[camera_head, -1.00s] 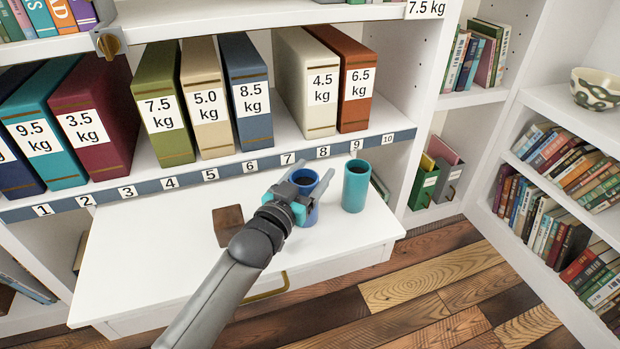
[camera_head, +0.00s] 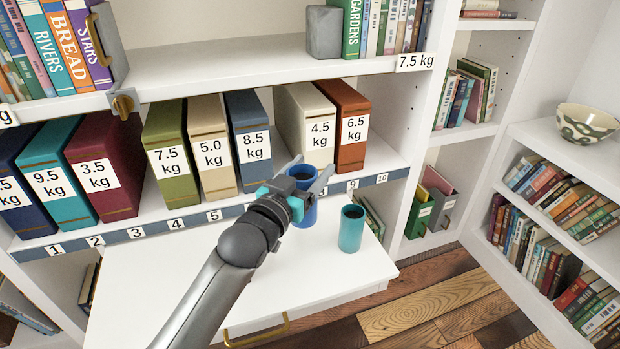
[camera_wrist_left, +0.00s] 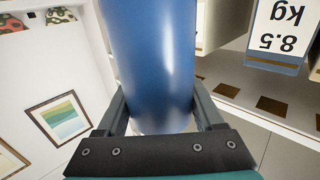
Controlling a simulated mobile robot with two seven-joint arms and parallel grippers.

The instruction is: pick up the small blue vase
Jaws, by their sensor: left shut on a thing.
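The small blue vase (camera_head: 304,212) is a dark-mouthed blue cylinder, held upright in my left gripper (camera_head: 308,180) above the white pull-out surface. The gripper is shut on it, with a finger on either side. In the left wrist view the vase (camera_wrist_left: 152,65) fills the middle between the two dark fingers (camera_wrist_left: 160,115). Part of the vase is hidden behind the gripper in the head view. My right gripper is not in view.
A teal cup (camera_head: 351,230) stands on the white surface (camera_head: 310,265), right of the vase. Behind is a shelf with a numbered strip (camera_head: 140,232) and upright weight-labelled binders, including a blue one (camera_head: 250,140). A patterned bowl (camera_head: 587,124) sits on the right shelf.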

